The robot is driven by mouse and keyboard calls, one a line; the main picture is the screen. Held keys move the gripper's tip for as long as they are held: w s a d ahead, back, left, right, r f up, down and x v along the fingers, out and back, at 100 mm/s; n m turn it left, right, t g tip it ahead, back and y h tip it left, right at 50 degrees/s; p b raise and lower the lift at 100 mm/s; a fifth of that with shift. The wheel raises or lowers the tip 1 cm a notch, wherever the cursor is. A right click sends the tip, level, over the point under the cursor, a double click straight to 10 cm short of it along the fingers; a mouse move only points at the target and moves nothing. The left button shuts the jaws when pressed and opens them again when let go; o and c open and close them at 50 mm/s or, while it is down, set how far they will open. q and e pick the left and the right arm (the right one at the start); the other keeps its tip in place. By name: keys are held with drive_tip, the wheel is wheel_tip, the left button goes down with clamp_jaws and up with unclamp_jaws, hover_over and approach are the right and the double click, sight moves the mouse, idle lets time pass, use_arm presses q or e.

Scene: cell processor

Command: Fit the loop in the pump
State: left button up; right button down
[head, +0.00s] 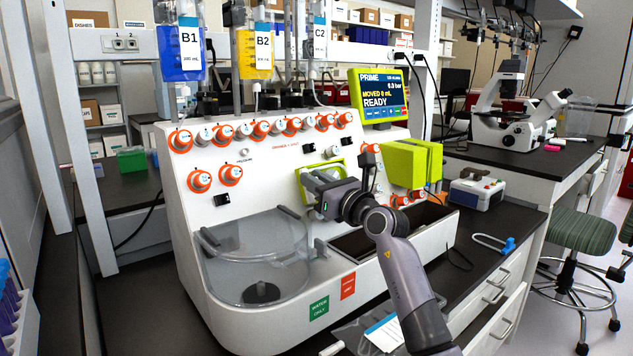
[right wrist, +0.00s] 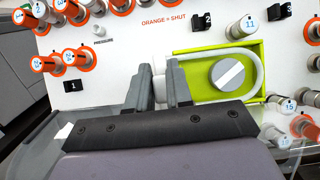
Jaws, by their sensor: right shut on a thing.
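The pump (right wrist: 210,88) is a lime-green recess in the white panel with a round grey rotor (right wrist: 228,74) in it. The loop (right wrist: 256,72), a pale U-shaped tube, curves around the rotor's right side, its legs running left towards my gripper. In the head view my right gripper (head: 318,190) covers much of the pump (head: 303,190). I cannot tell whether the loop is fully seated. My left gripper is not in view.
A lime-green block-like cover (head: 412,163) stands out right of the pump. Orange-ringed valves (head: 230,174) surround it. A clear basin (head: 255,260) and a dark trough (head: 365,242) lie below. A tube with a blue clip (head: 508,245) lies on the bench.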

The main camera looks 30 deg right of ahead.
drive_tip(key=shift+w, duration=0.15)
drive_tip(key=shift+w+f, duration=0.25)
drive_tip(key=shift+w, duration=0.2)
drive_tip(key=shift+w, duration=0.25)
drive_tip(key=shift+w+a+f, duration=0.15)
drive_tip(key=shift+w+f, duration=0.05)
drive_tip(key=shift+f, duration=0.1)
idle(0.8)
drive_tip(key=shift+s+p, duration=0.2)
drive_tip(key=shift+p, duration=0.55)
drive_tip(key=shift+s, duration=0.1)
drive_tip(key=shift+s+r, duration=0.1)
drive_tip(key=shift+r, duration=0.1)
idle(1.3)
drive_tip(key=shift+w+f, duration=0.2)
drive_tip(key=shift+w, duration=0.2)
idle(0.5)
